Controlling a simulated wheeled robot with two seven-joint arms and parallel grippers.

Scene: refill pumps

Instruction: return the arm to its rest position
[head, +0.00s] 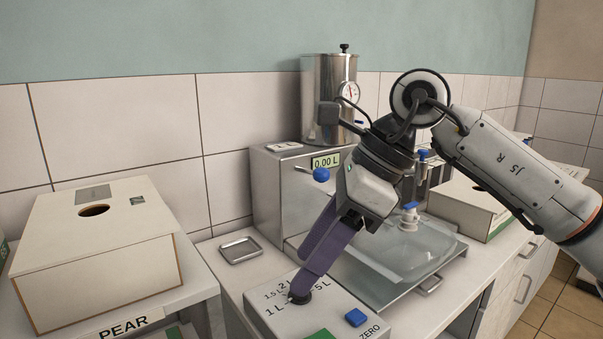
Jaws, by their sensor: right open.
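My right arm (510,170) reaches in from the right edge, across the dispensing machine. Its gripper (300,284) has purple fingers pointing down and to the left. The fingers are open, seen nearly edge-on, so the gap between them hardly shows. Their tips are at the black knob (302,298) on the grey control box and partly hide it; I cannot tell whether they touch it. My left gripper is not in view.
The control box (264,299) has volume marks, a blue button (356,317) and a green button (320,334). Behind it stands a metal dispenser (272,199) reading 0.00 L, with a steel tank (320,95) above. A white box (100,245) is at left; a small tray (240,250) lies between.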

